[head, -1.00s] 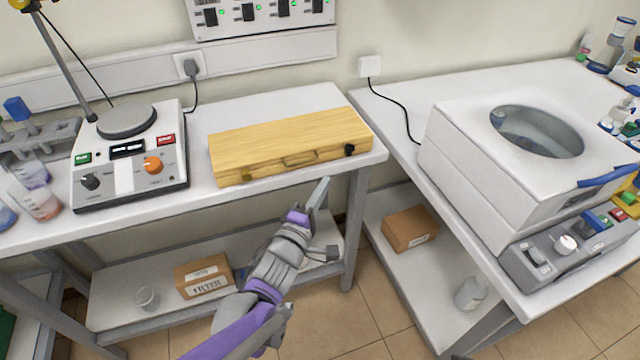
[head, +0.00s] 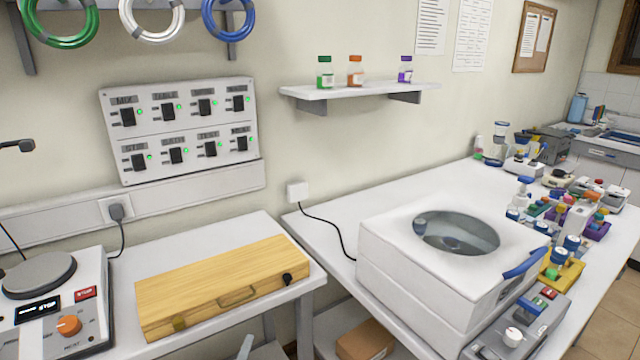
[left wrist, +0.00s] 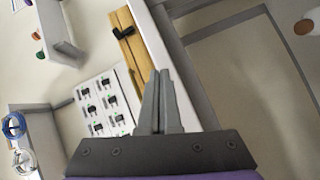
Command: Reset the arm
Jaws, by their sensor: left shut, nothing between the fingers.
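My left gripper (left wrist: 157,80) shows in the left wrist view with its two grey fingers together and nothing between them. In the head view only a small tip of the left gripper (head: 246,345) shows at the bottom edge, in front of the table and below the wooden case. The closed wooden case (head: 222,280) lies on the left table; it also shows in the left wrist view (left wrist: 131,50), beyond the fingers and apart from them. My right gripper is in neither view.
A hotplate stirrer (head: 50,300) stands left of the case. A white centrifuge (head: 400,270) stands on the right table (head: 335,215). A switch panel (head: 180,125) and a shelf with bottles (head: 360,90) are on the wall. A cardboard box (head: 365,340) sits below the right table.

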